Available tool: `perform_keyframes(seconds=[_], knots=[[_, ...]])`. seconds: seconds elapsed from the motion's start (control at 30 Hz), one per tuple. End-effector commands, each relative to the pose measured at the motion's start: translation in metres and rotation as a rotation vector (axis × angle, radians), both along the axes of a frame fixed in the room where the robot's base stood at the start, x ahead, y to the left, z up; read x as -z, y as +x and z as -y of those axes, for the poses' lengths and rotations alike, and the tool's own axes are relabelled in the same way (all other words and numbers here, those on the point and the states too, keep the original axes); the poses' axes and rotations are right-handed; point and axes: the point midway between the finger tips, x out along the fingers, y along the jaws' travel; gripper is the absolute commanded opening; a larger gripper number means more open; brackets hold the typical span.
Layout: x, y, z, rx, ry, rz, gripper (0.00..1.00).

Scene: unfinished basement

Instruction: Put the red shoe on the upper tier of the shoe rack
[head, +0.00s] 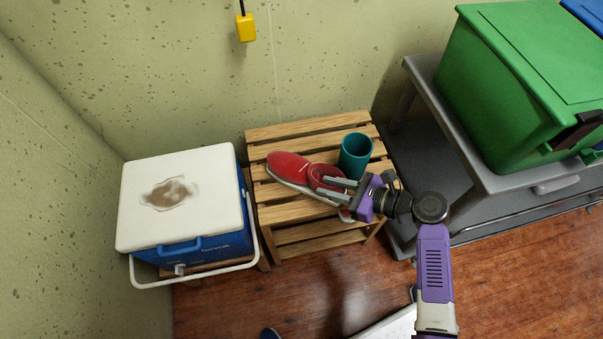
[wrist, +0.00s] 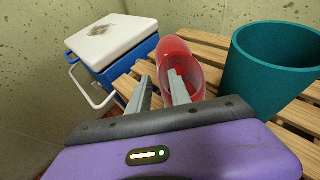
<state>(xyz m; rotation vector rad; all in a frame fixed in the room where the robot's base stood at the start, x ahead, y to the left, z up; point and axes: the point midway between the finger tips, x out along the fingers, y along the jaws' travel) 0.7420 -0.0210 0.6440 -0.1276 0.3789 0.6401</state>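The red shoe (head: 288,167) with a white sole lies on the slatted upper tier of the wooden shoe rack (head: 290,133), toe to the back left and opening to the front right. My gripper (head: 331,187) is at its opening. In the wrist view, the right finger of my gripper (wrist: 161,84) reaches into the opening of the shoe (wrist: 177,54). The left finger is outside, with the shoe's side wall between them. The fingers stand apart, and a narrow gap shows beside the left one. The heel is partly hidden by my gripper.
A teal cup (head: 356,155) stands on the upper tier, close right of the shoe. A blue cooler with a white lid (head: 181,195) is left of the rack. A grey cart (head: 478,165) with a green bin (head: 520,80) is at right. A yellow box (head: 245,27) hangs above.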

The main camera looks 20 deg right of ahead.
Motion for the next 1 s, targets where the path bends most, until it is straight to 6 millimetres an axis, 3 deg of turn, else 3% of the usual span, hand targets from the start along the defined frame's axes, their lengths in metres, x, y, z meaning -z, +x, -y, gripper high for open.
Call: perform_keyframes(seconds=[0.03,0.1,1.0], knots=[[0.0002,-0.0002,-0.0001,0.000,0.000,0.000,0.12],[0.0002,-0.0003,0.0000,-0.001,0.000,-0.001,0.00],[0.0042,-0.0023,-0.0007,-0.001,0.000,-0.009,0.00]])
